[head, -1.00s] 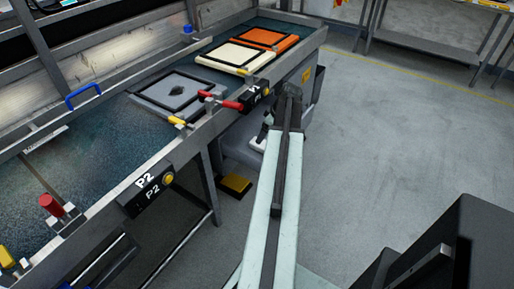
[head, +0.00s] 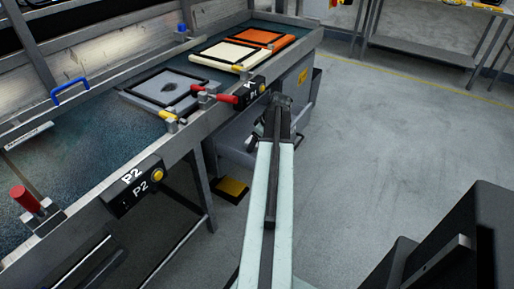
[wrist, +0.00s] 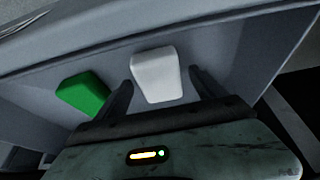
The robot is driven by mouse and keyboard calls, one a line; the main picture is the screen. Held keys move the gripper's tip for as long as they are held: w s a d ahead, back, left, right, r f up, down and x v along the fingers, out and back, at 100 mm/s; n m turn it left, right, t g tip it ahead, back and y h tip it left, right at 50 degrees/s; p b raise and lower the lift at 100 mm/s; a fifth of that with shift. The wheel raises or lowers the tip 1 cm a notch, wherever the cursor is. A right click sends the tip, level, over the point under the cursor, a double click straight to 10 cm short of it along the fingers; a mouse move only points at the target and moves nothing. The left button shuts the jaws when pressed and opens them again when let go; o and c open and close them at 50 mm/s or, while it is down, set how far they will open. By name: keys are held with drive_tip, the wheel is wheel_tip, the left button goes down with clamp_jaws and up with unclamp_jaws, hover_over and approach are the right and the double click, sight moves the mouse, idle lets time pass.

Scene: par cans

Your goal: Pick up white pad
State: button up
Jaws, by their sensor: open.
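The white pad (wrist: 157,74) is a pale block with rounded edges in the wrist view, lying in a grey bin (wrist: 220,55). My gripper (wrist: 163,88) is open, with one dark finger on each side of the white pad. I cannot tell whether either finger touches it. In the head view my arm reaches down beside the bench end, and my gripper and the pad are hidden or too small to make out there.
A green block (wrist: 84,95) lies in the bin, left of my left finger. The bin's wall runs close beyond the pad. In the head view, a bench (head: 100,150) with grey, cream and orange frames stands left. Open floor (head: 400,140) lies right.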

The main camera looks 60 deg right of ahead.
drive_tip(key=c, duration=1.4)
drive_tip(key=shift+r, duration=0.1)
drive_tip(key=shift+c, duration=0.2)
wheel_tip(320, 180, up, 10)
drive_tip(key=p, duration=1)
